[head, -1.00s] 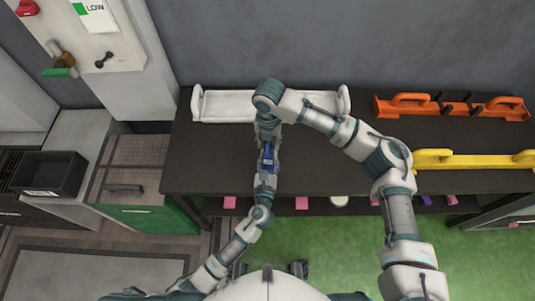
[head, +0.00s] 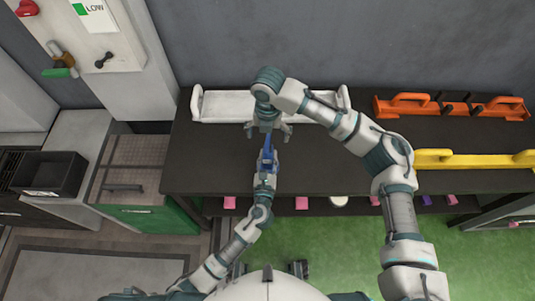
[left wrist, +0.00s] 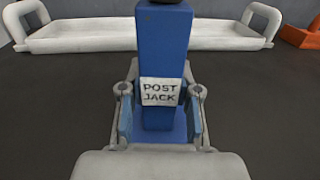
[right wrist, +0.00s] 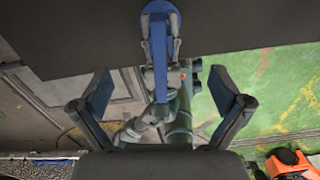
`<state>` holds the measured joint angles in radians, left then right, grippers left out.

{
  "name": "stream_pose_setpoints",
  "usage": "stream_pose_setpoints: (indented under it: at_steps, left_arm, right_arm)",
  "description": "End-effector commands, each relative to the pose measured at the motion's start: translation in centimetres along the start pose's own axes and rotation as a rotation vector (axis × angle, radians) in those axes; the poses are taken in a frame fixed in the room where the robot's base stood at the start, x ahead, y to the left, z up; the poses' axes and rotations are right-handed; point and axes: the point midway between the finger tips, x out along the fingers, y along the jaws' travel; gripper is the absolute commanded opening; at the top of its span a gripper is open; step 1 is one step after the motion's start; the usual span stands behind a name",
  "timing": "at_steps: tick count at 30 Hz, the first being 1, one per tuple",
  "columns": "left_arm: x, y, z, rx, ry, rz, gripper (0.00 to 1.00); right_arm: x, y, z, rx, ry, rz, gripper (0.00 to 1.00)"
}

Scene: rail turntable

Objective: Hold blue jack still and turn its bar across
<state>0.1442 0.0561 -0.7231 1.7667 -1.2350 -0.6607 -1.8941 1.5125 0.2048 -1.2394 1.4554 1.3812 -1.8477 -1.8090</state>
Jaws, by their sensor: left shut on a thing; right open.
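The blue jack (head: 267,160) stands on the dark bench near its front edge. In the left wrist view its blue post (left wrist: 163,55) is upright with a white "POST JACK" label. My left gripper (left wrist: 162,122) is shut on its lower part, one finger on each side. The blue bar (right wrist: 159,65) shows in the right wrist view as a long narrow strip running up and down the picture. My right gripper (head: 268,130) is open and empty, just beyond the jack in the head view. Its spread fingers (right wrist: 165,105) stand apart from the bar.
A white tray (head: 222,106) with end handles lies at the back of the bench, behind my right gripper. Orange handled pieces (head: 410,104) and a yellow one (head: 475,161) lie to the right. The bench (head: 350,180) is clear right of the jack.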

Motion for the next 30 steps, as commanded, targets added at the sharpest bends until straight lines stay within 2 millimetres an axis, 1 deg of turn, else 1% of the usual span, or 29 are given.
stream_pose_setpoints:
  at_steps: [12,16,23,24,26,27,30]
  left_arm:
    - [0.0,0.1,-0.1,0.002,0.001,0.002,0.00]
    - [0.0,0.1,-0.1,0.002,0.001,0.002,0.00]
    - [0.0,0.1,-0.1,0.001,0.001,0.002,0.00]
    - [0.0,0.1,-0.1,0.001,0.001,0.002,0.37]
    - [0.0,0.1,-0.1,0.001,0.001,0.002,0.52]
    - [0.0,0.1,-0.1,0.001,0.001,0.002,0.61]
    - [0.0,0.1,-0.1,0.001,0.001,0.001,0.61]
  right_arm:
    - [-3.6,0.0,0.0,0.000,0.000,0.001,1.00]
    - [-4.2,0.0,0.0,0.000,0.001,-0.001,1.00]
    - [-4.3,0.0,0.0,0.000,0.001,0.000,1.00]
    - [-4.3,0.0,0.0,0.000,0.001,0.000,1.00]
    - [-4.3,0.0,0.0,0.000,0.001,0.000,1.00]
    - [-4.3,0.0,0.0,0.000,0.001,0.000,1.00]
    - [-4.3,0.0,0.0,0.000,0.001,0.000,1.00]
